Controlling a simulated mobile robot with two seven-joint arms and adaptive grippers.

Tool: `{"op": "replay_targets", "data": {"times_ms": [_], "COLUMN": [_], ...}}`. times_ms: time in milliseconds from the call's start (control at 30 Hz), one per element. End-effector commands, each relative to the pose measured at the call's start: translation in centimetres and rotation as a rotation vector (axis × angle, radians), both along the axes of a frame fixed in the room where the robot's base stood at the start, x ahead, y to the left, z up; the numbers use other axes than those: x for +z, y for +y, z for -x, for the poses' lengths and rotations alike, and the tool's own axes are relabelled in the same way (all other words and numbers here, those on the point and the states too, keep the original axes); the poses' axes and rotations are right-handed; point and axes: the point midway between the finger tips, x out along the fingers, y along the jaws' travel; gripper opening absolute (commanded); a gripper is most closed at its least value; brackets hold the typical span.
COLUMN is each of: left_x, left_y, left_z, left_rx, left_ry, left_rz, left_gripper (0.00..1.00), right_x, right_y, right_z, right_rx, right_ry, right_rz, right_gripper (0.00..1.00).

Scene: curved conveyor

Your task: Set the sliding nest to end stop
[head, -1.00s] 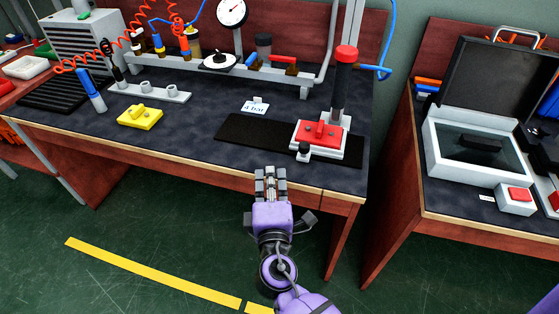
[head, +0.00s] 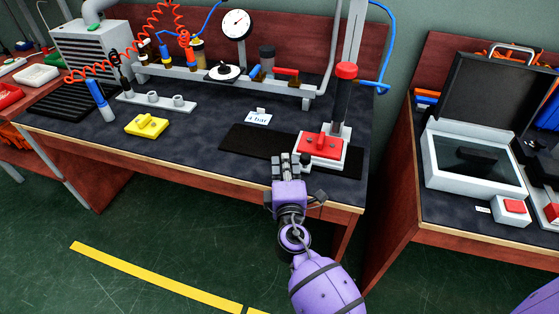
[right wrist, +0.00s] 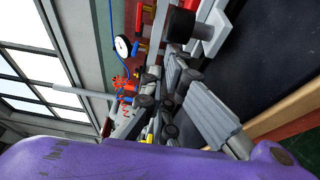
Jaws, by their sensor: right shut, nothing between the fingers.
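The sliding nest appears to be the pale block with a red, handled top (head: 320,146) at the right end of a dark strip (head: 250,140). A small black knob (head: 305,159) stands at its front left corner; it also shows large in the right wrist view (right wrist: 181,24). My right gripper (head: 286,160) is shut and empty, just left of the knob at the bench's front edge. Its fingers show in the right wrist view (right wrist: 170,95). I cannot tell whether it touches the knob. I cannot single out the end stop. My left gripper is out of view.
A red-capped black press cylinder (head: 343,95) stands behind the nest. A yellow handled block (head: 147,125) and a "4 bar" card (head: 258,117) lie further left. A rail with valves and a gauge (head: 236,24) runs along the back. The bench front is mostly clear.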

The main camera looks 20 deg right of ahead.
Motion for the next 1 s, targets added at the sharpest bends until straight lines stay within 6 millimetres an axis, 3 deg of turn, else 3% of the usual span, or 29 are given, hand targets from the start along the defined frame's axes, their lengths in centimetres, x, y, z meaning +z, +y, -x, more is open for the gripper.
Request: {"op": "replay_targets", "data": {"times_ms": [300,700,1000], "left_x": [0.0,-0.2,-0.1], "left_y": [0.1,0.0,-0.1], "left_z": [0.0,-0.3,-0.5], "left_rx": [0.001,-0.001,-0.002], "left_ry": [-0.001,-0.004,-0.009], "left_rz": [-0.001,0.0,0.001], "left_gripper": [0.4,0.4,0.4], "right_x": [-0.1,-0.2,0.0], "right_y": [-0.2,-6.2,-6.7], "right_z": [0.2,4.2,4.5], "right_rx": [-0.001,-0.003,-0.004], "right_ry": [0.001,0.001,0.001], "right_rz": [0.001,0.002,0.002], "right_gripper": [0.0,0.0,0.0]}}
